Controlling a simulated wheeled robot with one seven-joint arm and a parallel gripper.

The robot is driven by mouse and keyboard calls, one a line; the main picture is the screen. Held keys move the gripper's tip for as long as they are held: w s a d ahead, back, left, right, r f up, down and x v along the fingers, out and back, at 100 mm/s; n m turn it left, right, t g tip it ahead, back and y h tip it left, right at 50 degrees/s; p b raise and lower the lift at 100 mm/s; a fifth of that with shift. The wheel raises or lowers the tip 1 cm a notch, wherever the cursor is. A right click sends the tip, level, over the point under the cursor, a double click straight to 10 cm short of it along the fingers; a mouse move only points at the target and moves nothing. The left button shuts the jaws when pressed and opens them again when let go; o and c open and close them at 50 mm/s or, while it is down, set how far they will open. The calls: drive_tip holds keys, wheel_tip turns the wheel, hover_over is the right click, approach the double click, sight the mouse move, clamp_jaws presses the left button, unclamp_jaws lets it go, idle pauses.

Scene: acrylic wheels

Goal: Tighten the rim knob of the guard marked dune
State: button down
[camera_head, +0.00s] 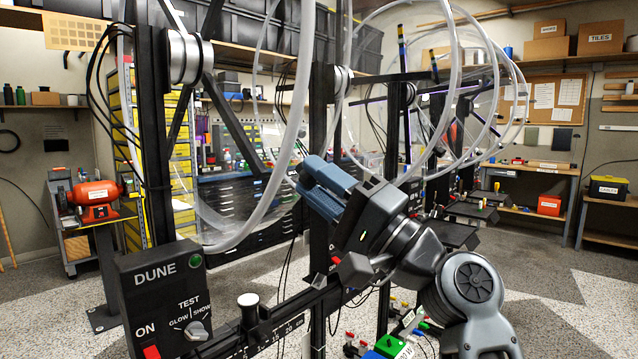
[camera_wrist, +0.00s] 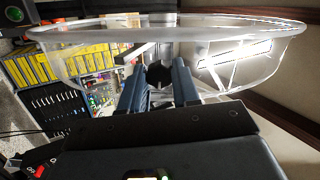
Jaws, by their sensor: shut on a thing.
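The black box marked DUNE (camera_head: 158,300) stands at the lower left in the head view, with a lit green lamp, a TEST dial and a red ON switch. A large clear guard wheel (camera_head: 272,185) rises above it. The wheel's rim (camera_wrist: 70,38) spans the wrist view. My gripper (camera_head: 308,178) is at the rim's right side, its blue fingers pointing left. In the wrist view, my fingers (camera_wrist: 160,82) are on either side of a small dark knob (camera_wrist: 157,74) at the rim. The head view hides the knob behind the fingers.
More clear wheels (camera_head: 455,60) on black posts stand behind and to the right. Black cables hang at the upper left. Open floor (camera_head: 560,270) lies at right.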

drive_tip(key=shift+f, duration=0.1)
drive_tip(key=c, duration=0.8)
unclamp_jaws()
drive_tip(key=shift+b+v, duration=0.85)
drive_tip(key=shift+v, duration=3)
